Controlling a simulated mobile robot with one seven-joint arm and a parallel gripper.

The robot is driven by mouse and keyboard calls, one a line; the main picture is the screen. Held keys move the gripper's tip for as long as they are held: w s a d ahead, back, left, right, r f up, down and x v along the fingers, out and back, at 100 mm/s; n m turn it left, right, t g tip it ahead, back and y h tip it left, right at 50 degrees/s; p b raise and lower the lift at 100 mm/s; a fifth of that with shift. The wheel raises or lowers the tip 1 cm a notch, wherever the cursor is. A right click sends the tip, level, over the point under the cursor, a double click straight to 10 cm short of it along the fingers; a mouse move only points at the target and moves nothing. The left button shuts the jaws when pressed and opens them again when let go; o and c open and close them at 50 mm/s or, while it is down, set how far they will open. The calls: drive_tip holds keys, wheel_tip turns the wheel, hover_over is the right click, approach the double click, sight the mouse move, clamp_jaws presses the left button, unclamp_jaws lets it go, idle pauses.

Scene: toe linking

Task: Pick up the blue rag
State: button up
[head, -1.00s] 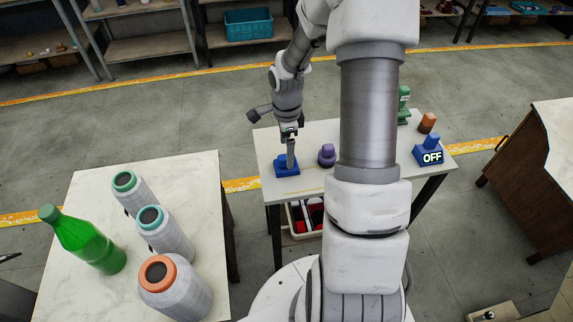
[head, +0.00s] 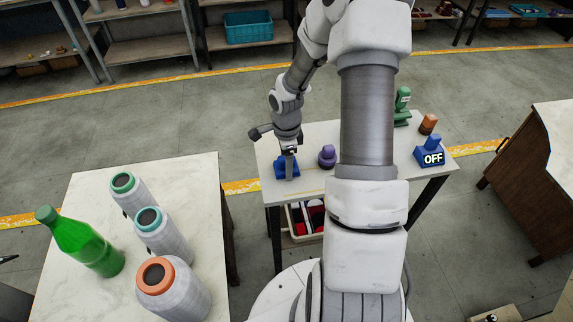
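A blue item (head: 281,169), which looks like the blue rag, lies on the left end of the white table (head: 308,184). My gripper (head: 289,176) points down at it, with the fingers in front of or on its middle. The fingers and wrist hide part of the blue item. From this angle I cannot tell whether the fingers are apart or closed on it.
A purple object (head: 327,156) stands just right of my gripper. A blue "OFF" device (head: 430,152), an orange piece (head: 428,124) and a green device (head: 402,107) are farther right. A bin (head: 303,221) sits below. A nearer table (head: 84,192) holds spools and a green bottle (head: 80,242).

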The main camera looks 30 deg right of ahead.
drive_tip(key=c, duration=0.4)
drive_tip(key=shift+c, duration=0.3)
drive_tip(key=shift+r, duration=0.1)
drive_tip(key=shift+r, duration=0.45)
drive_tip(key=r, duration=0.2)
drive_tip(key=r+p, duration=0.1)
drive_tip(key=shift+s+d+r, duration=0.15)
drive_tip(key=shift+d+r, duration=0.2)
drive_tip(key=shift+r, duration=0.05)
drive_tip(key=s+d+r+p, duration=0.1)
drive_tip(key=s+d+r, duration=0.4)
drive_tip(key=d, duration=0.4)
drive_tip(key=shift+s+d+r, duration=0.15)
drive_tip(key=shift+s+r, duration=0.2)
drive_tip(key=shift+r, duration=0.25)
